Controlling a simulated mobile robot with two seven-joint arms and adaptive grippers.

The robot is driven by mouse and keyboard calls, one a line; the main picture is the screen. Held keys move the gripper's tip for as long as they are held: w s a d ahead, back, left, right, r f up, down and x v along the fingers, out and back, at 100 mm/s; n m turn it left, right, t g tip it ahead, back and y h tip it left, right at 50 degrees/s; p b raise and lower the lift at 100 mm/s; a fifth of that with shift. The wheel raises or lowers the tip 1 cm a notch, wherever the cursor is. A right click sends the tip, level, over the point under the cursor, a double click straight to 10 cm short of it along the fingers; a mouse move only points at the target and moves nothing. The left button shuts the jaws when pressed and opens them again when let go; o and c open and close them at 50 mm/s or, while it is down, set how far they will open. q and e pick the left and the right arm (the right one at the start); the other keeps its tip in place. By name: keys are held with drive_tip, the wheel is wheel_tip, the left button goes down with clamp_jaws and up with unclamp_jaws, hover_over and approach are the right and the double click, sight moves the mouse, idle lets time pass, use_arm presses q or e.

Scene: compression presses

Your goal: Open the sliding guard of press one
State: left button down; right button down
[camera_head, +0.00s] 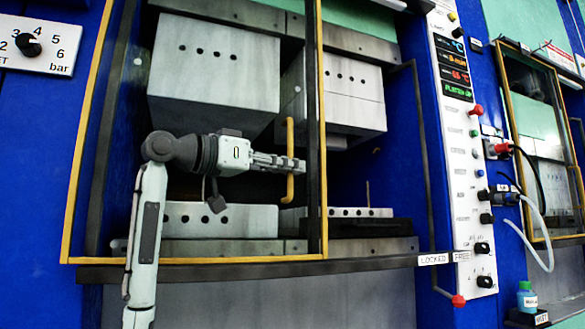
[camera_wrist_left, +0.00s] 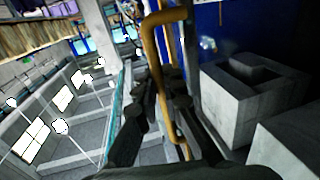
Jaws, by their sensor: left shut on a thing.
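The sliding guard (camera_head: 322,120) of the near press is a clear panel in a yellow frame. It stands across the left and middle of the press opening, and the right part of the opening is uncovered. Its yellow bar handle (camera_head: 290,135) is upright near the guard's right edge. My left gripper (camera_head: 292,164) reaches in from the left and is shut on the handle. In the left wrist view the yellow handle (camera_wrist_left: 152,55) runs between the dark fingers (camera_wrist_left: 160,105). My right gripper is in neither view.
Grey press blocks (camera_head: 215,65) stand behind the guard. A second press with a yellow-framed guard (camera_head: 540,140) is farther right, and a small bottle (camera_head: 527,298) stands at lower right.

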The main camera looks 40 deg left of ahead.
use_arm(q)
drive_tip(key=c, duration=1.9)
unclamp_jaws()
drive_tip(key=s+a, duration=0.2)
drive_tip(key=s, duration=1)
drive_tip(key=shift+a, duration=0.15)
drive_tip(key=shift+w, duration=0.1)
